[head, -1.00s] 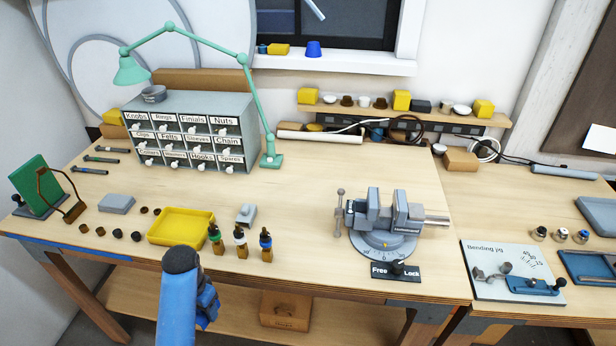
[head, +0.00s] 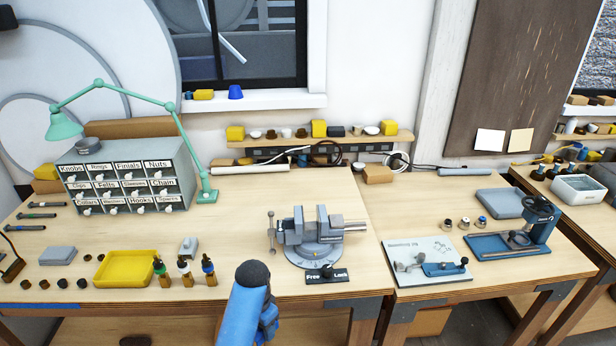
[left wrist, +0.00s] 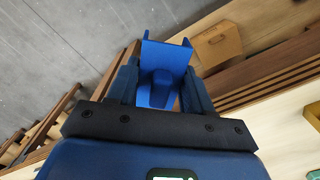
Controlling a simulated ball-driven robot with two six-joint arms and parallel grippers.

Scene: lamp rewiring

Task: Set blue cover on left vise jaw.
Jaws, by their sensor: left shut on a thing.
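The grey vise (head: 312,250) stands on the bench on a round base, with its left jaw (head: 293,228) and right jaw (head: 328,224) apart and upright. Both jaws look bare grey. My left gripper (head: 268,318) is low in the head view, in front of the bench edge and below the vise, partly hidden by its own arm. In the left wrist view my left gripper (left wrist: 160,88) is shut on the blue cover (left wrist: 163,62), a folded channel-like piece with raised side walls. The cover cannot be made out in the head view. My right gripper is out of view.
A Free/Lock plate (head: 328,275) with a black knob lies in front of the vise. Small bottles (head: 184,270) and a yellow tray (head: 126,268) stand left of it. A bending jig board (head: 428,262) lies to the right. The bench behind the vise is clear.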

